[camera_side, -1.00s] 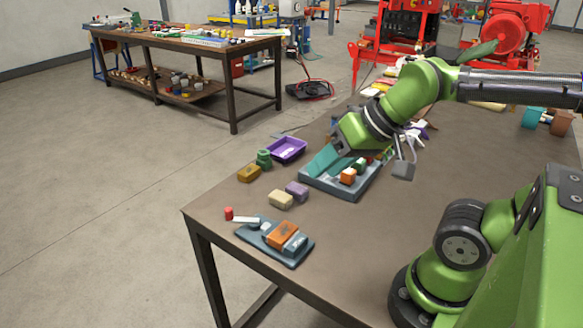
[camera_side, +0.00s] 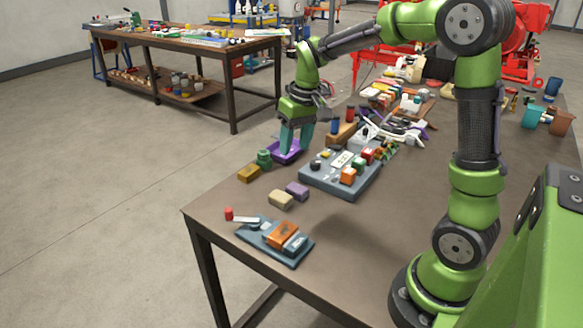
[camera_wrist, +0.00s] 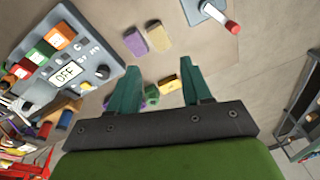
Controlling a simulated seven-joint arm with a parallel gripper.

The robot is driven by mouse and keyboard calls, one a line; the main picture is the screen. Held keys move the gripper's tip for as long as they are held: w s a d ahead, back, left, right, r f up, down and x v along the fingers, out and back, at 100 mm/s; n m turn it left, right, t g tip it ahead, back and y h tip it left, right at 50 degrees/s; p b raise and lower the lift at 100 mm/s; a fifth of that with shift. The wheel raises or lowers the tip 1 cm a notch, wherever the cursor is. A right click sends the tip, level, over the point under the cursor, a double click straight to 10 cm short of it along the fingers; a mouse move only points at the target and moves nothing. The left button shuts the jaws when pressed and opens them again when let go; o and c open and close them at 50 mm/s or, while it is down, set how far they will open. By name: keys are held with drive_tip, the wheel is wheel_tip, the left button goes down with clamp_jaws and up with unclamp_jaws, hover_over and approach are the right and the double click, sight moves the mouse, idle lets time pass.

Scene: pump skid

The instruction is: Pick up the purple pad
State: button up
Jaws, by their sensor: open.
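The purple pad (camera_side: 297,189) is a small block lying on the brown table beside a cream block (camera_side: 281,199). In the wrist view the purple pad (camera_wrist: 135,42) lies beyond my fingertips, up and left of the gap between them, with the cream block (camera_wrist: 159,37) at its right. My gripper (camera_side: 295,149) is open, with teal fingers pointing down over a purple tray (camera_side: 280,158), which they partly hide. In the wrist view my gripper (camera_wrist: 161,70) has nothing gripped between its fingers. The purple pad is apart from the fingers.
A grey control panel (camera_side: 340,181) with coloured blocks stands right of the pad. A green knob-like piece (camera_side: 264,158) and a yellow block (camera_side: 248,173) sit near the table's left edge. A second grey base (camera_side: 275,243) with an orange block is at the front.

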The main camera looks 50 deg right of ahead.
drive_tip(key=n+g, duration=0.1)
hover_over(293, 185)
drive_tip(key=s+a, duration=0.1)
wheel_tip(293, 185, down, 3)
drive_tip(key=w+r+n, duration=0.1)
drive_tip(key=n, duration=0.1)
drive_tip(key=shift+g+h, duration=0.3)
drive_tip(key=shift+g, duration=0.1)
drive_tip(key=f, duration=1.6)
drive_tip(key=shift+d+f, duration=0.1)
drive_tip(key=shift+d, duration=0.3)
drive_tip(key=shift+c, duration=0.3)
drive_tip(key=c, duration=0.6)
drive_tip(key=shift+c, duration=0.2)
